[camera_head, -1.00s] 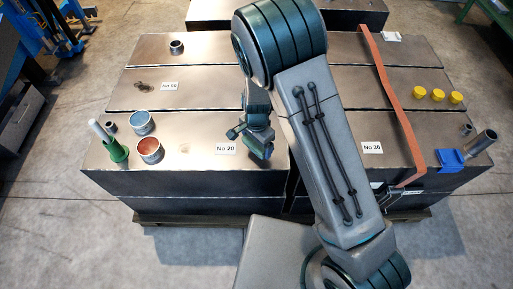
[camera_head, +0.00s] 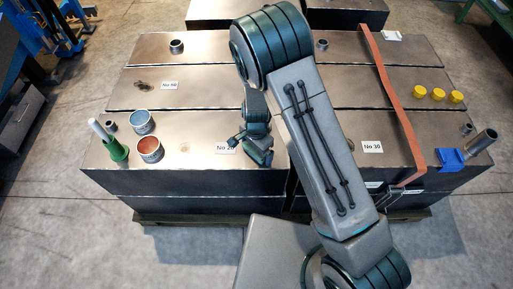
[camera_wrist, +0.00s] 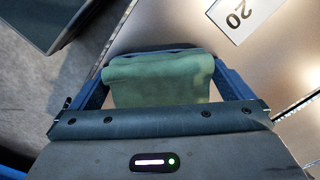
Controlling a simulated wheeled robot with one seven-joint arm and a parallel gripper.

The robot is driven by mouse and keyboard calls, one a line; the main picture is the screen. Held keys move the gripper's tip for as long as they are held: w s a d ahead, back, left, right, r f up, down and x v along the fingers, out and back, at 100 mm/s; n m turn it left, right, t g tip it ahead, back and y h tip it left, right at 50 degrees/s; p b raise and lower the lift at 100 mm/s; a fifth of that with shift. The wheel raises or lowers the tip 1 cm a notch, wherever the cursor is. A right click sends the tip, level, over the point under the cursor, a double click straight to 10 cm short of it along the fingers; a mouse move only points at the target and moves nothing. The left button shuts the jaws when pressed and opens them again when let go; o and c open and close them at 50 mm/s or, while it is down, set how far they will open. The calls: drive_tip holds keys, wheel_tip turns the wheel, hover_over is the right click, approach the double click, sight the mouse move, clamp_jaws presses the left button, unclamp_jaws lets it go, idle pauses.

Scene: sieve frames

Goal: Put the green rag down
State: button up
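The green rag (camera_wrist: 158,82) is in my gripper (camera_wrist: 155,52) in the wrist view. The blue fingers come together at the rag's far edge, and the cloth hangs over between them. In the head view my gripper (camera_head: 258,157) is above the front metal block, beside the white "No 20" label (camera_head: 224,148), which it partly covers. The rag is hardly distinguishable there. The label also shows in the wrist view (camera_wrist: 240,16). I cannot tell the height of the rag above the block.
A red can (camera_head: 149,149), a blue can (camera_head: 142,122) and a green-and-white bottle (camera_head: 115,147) stand left on the block. A red strap (camera_head: 388,80), yellow caps (camera_head: 438,94) and a blue holder (camera_head: 450,159) are right. Free top lies between the cans and my gripper.

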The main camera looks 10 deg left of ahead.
wheel_tip(320, 180, up, 12)
drive_tip(key=s+d+r+n+y, duration=0.1)
drive_tip(key=s+d+r+n, duration=0.15)
drive_tip(key=d+r, duration=1.1)
drive_tip(key=s+d+r+n+t, duration=0.1)
drive_tip(key=s+d+r+n, duration=0.1)
drive_tip(key=s+d+r, duration=0.2)
drive_tip(key=s+d+r+n+t+h, duration=0.1)
drive_tip(key=s+d+r, duration=0.3)
drive_tip(key=d, duration=0.5)
drive_tip(key=shift+s+n+t, duration=0.4)
drive_tip(key=shift+s+n, duration=0.05)
drive_tip(key=shift+s, duration=0.7)
drive_tip(key=shift+d, duration=0.1)
drive_tip(key=shift+r+p, duration=0.15)
drive_tip(key=shift+p, duration=0.2)
drive_tip(key=shift+c, duration=0.3)
